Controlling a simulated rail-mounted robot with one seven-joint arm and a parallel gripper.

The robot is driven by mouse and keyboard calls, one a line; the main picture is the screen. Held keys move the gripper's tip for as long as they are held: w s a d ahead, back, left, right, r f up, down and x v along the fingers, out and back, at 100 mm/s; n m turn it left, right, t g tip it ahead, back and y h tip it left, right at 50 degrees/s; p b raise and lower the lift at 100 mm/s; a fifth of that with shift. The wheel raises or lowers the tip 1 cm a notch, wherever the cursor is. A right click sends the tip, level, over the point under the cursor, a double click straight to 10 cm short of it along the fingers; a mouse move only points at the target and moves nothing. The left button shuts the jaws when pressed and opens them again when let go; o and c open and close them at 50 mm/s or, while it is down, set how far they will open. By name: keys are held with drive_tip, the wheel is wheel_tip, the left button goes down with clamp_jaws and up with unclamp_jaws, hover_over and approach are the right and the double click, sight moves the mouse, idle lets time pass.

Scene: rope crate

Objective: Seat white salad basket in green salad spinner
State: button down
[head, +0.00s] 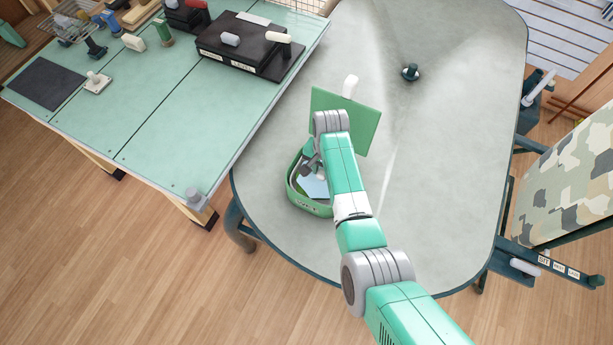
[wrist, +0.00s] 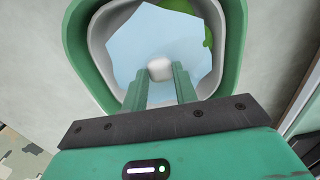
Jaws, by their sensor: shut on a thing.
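The green salad spinner (head: 309,209) stands on the grey table, partly hidden under my arm in the head view. Its green wall (wrist: 234,45) surrounds the white salad basket (wrist: 98,58) in the wrist view. The basket's pale rim lies inside the green wall; how deep it sits, I cannot tell. A light-blue surface and a bit of bright green show within it. My gripper (wrist: 160,80) is over the basket's middle, its two green fingers shut on a small white knob there. In the head view my gripper (head: 312,170) is largely hidden by my wrist.
A flat green board (head: 365,118) lies just behind the spinner, with a white piece (head: 350,87) at its far edge. A small dark knobbed object (head: 410,72) stands farther back. A cluttered green workbench (head: 150,105) adjoins on the left. The table's right side is clear.

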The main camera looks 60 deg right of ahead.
drive_tip(key=shift+f, duration=0.15)
drive_tip(key=c, duration=1)
unclamp_jaws()
wheel_tip(320, 180, up, 8)
drive_tip(key=shift+s+d+f, duration=0.1)
